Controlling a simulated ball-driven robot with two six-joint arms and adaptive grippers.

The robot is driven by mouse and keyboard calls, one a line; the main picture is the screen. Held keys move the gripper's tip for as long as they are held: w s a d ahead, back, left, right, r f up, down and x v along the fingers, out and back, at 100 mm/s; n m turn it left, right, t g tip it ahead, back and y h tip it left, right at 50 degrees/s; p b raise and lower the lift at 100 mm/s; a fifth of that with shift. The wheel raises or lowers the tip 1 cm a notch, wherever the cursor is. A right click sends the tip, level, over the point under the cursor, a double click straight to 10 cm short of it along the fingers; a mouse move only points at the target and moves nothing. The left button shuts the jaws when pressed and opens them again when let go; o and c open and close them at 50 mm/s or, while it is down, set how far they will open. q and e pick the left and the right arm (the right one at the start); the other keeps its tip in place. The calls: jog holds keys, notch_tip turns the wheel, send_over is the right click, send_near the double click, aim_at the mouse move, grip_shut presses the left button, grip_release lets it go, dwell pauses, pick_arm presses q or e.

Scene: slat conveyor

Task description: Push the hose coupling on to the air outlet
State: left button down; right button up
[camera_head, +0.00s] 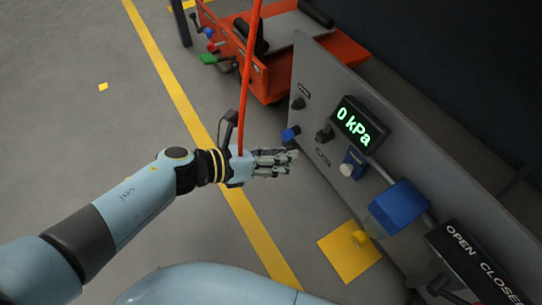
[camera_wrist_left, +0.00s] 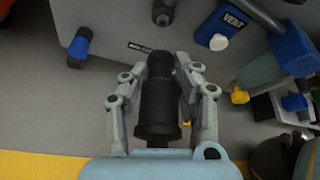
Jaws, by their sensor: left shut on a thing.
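My left gripper (camera_head: 284,160) is shut on the black hose coupling (camera_wrist_left: 158,105), which lies between its fingers in the left wrist view. In the head view the coupling is largely hidden by the hand, and an orange hose (camera_head: 247,85) runs up from it. The black air outlet (camera_head: 325,133) sticks out of the grey panel, beyond and to the right of the gripper. It also shows at the top of the left wrist view (camera_wrist_left: 164,12), with a visible gap between it and the coupling's front end. My right gripper is not in view.
The grey panel (camera_head: 305,75) carries a display (camera_head: 358,127) reading 0 kPa, a blue knob (camera_head: 289,134), a blue vent valve (camera_head: 352,164) and a large blue part (camera_head: 397,206). An orange cart (camera_head: 285,75) stands behind. Open floor lies left.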

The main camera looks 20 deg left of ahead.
pick_arm(q)
jog(key=shift+w+d, duration=0.8)
jog(key=shift+w, duration=0.25)
jog(key=shift+w+d, duration=0.8)
jog(key=shift+w, duration=0.25)
jog(key=shift+w+d, duration=0.5)
jog(key=shift+w, duration=0.1)
jog(key=c, duration=0.9)
grip_release()
jog(key=shift+s+a+r, duration=0.1)
jog(key=shift+s+a, duration=0.2)
jog(key=v, duration=1.1)
